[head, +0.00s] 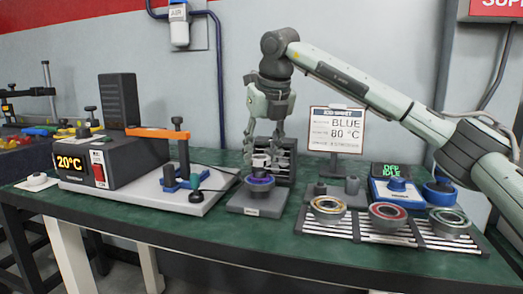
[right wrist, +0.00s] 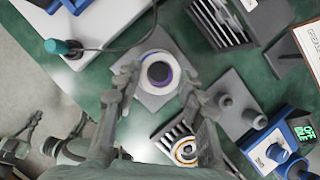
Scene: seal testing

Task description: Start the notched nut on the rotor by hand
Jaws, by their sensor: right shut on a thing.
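My right gripper (head: 262,158) hangs pointing down over the grey fixture block (head: 243,206). It is shut on a small pale grey ring, the notched nut (head: 261,160), which also shows between the fingers in the right wrist view (right wrist: 158,73). Just below it is the rotor (head: 259,182), a round part with a purple rim, seated on the block. The nut is in line over the rotor's middle; I cannot tell whether they touch. The notches are too small to see. My left gripper is absent from the head view; grey arm parts at the wrist view's lower left are unclear.
A slatted rack (head: 330,222) with several coloured ring parts lies to the right. A dark slotted holder (head: 284,160) stands right behind the fixture. A heater box (head: 115,160) and a white plate with an orange-armed clamp (head: 160,133) are left. A sign reads BLUE 80 °C.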

